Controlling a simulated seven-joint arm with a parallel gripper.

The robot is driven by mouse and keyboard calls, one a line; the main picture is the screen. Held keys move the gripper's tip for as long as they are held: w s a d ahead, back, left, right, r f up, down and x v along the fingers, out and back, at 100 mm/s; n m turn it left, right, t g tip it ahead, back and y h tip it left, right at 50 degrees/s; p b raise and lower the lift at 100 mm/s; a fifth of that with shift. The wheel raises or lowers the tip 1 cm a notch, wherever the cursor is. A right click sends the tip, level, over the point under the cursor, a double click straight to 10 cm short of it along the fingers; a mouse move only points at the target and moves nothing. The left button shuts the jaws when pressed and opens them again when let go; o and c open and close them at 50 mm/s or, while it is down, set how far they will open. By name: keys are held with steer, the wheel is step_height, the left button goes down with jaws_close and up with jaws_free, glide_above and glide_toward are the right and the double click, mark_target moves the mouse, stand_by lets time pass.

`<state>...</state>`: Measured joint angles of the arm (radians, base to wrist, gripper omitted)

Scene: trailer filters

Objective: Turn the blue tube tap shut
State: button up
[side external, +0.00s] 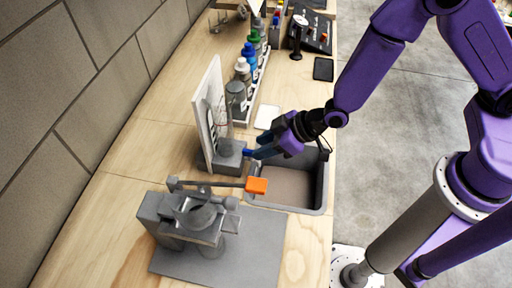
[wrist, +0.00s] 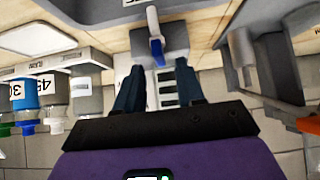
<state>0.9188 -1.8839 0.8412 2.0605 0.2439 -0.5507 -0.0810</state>
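The blue tube tap (wrist: 157,50) is a small blue lever under a white tube end, on the front of a grey block (wrist: 172,40). In the side view the blue tap (side external: 248,153) shows as a small blue piece at the right of the grey block, beside the white upright panel. My gripper (side external: 264,148) is close to the tap, reaching in from the right over the grey bin. In the wrist view my gripper (wrist: 158,70) is open, with the tap just beyond and between its fingertips. Whether a finger touches it I cannot tell.
The grey bin (side external: 322,185) lies below my gripper. A grey clamp-like device with an orange handle (side external: 257,186) stands in front. A row of bottles (side external: 249,55) stands behind, and a white pad (side external: 267,117) lies near the bin.

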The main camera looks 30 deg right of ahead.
steer(key=shift+x, duration=1.55)
jaws_close()
steer(key=shift+s+m, duration=0.1)
steer(key=shift+m, duration=0.2)
steer(key=m+h, duration=0.1)
steer(key=m+t+h, duration=0.1)
steer(key=m, duration=0.1)
steer(key=m+t+h, duration=0.1)
steer(key=shift+s+a+m, duration=0.15)
steer(key=shift+a+m, duration=0.15)
steer(key=m+h, duration=0.3)
steer(key=shift+a+t, duration=0.1)
steer(key=shift+t, duration=0.2)
steer(key=shift+a+m+h, duration=0.1)
steer(key=shift+m+h, duration=1.1)
steer(key=shift+m, duration=0.8)
